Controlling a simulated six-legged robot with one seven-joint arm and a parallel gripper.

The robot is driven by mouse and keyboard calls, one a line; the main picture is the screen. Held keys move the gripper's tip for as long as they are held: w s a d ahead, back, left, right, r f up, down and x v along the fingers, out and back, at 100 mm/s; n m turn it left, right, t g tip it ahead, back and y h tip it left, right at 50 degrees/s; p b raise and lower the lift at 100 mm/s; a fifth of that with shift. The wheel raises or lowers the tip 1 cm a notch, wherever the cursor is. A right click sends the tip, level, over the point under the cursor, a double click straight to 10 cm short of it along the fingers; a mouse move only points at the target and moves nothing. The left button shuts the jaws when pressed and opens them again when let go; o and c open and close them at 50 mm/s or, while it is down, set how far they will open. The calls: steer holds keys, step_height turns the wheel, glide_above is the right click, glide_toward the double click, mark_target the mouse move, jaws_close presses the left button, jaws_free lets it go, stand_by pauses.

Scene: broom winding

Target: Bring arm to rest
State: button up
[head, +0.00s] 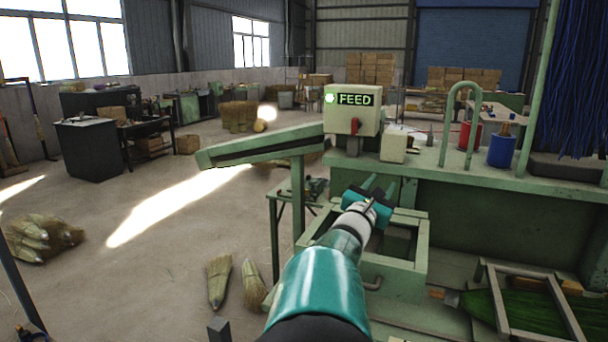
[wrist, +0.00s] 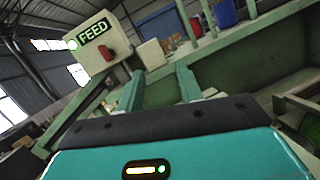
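My arm reaches from the bottom of the head view toward the green machine (head: 475,235). My gripper (head: 372,186) is at its end, above the open-topped green frame (head: 420,262) on the machine's front. In the wrist view my gripper (wrist: 160,80) shows two green fingers standing apart, with nothing between them. The control box (head: 352,103), with a lit FEED sign and a red switch, stands on the machine ledge beyond the gripper. It also shows at upper left in the wrist view (wrist: 95,45). The gripper appears apart from the box.
A sloping green chute (head: 250,151) extends left from the box. A red can (head: 469,137) and a blue can (head: 501,151) stand on the ledge, near a bent green pipe (head: 444,130). Straw bundles (head: 219,281) lie on the floor at left. Open floor lies left of the machine.

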steer(key=s+d+f+m+g+h, duration=0.1)
steer(key=s+d+f+m+g, duration=0.25)
steer(key=d+m, duration=0.2)
steer(key=s+d+f+m+g+h, duration=0.1)
steer(key=s+d+f+m+g, duration=0.25)
steer(key=s+d, duration=0.2)
steer(key=s+d+f+m+g+y, duration=0.35)
steer(key=s+f+m, duration=0.3)
steer(key=s, duration=0.25)
steer(key=s+a+m+y, duration=0.5)
steer(key=s+a, duration=0.3)
steer(key=s, duration=0.3)
steer(key=s+a+f+m+g+y, duration=0.1)
steer(key=s+a+m+y, duration=0.4)
steer(key=s+a, duration=0.3)
steer(key=s+m, duration=0.1)
steer(key=s, duration=0.2)
steer(key=shift+s+a+f, duration=0.25)
steer(key=shift+a, duration=0.05)
